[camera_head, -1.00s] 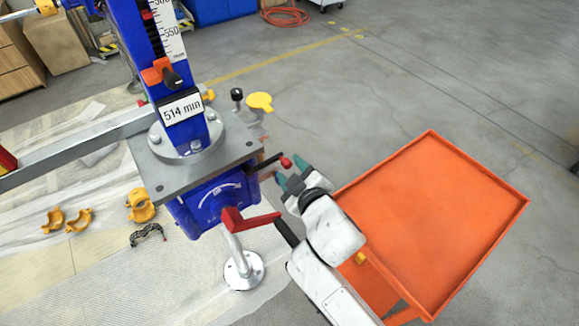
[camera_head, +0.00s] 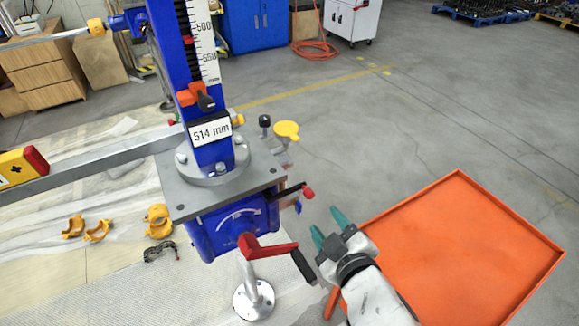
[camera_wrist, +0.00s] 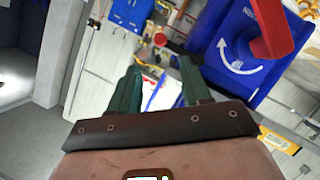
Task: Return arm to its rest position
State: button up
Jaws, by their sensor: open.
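My gripper (camera_head: 327,226) is open and empty, its two green fingers spread apart. In the head view it is just right of the blue screw jack (camera_head: 226,222), clear of it, beside the left edge of the orange tray table. The jack's red crank (camera_head: 268,250) with its black handle reaches toward my gripper without touching it. A small red-tipped lever (camera_head: 296,192) sticks out above the crank. In the wrist view the green fingers (camera_wrist: 160,82) show at the middle, with the jack's blue housing (camera_wrist: 232,75) and part of the red crank (camera_wrist: 272,25) at upper right.
The orange tray table (camera_head: 455,240) is empty and stands close on the right. Yellow clamp pieces (camera_head: 98,230) and a dark chain-like part (camera_head: 160,252) lie on the mat at left. A grey beam (camera_head: 90,170) extends left from the jack. Open floor lies beyond.

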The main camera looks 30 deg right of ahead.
jog(key=s+d+f+m+g, duration=0.35)
jog(key=s+f+g, duration=0.2)
jog(key=f, duration=0.35)
jog(key=s+f+m+g+y, duration=0.1)
jog(key=s+f+g, duration=0.2)
jog(key=s, duration=0.3)
jog(key=s+f+m+g+y, duration=0.1)
jog(key=s+f+g+y, duration=0.1)
jog(key=s+f+g, duration=0.2)
jog(key=s, duration=0.3)
jog(key=shift+s+a+f, duration=0.3)
jog(key=shift+a, duration=0.1)
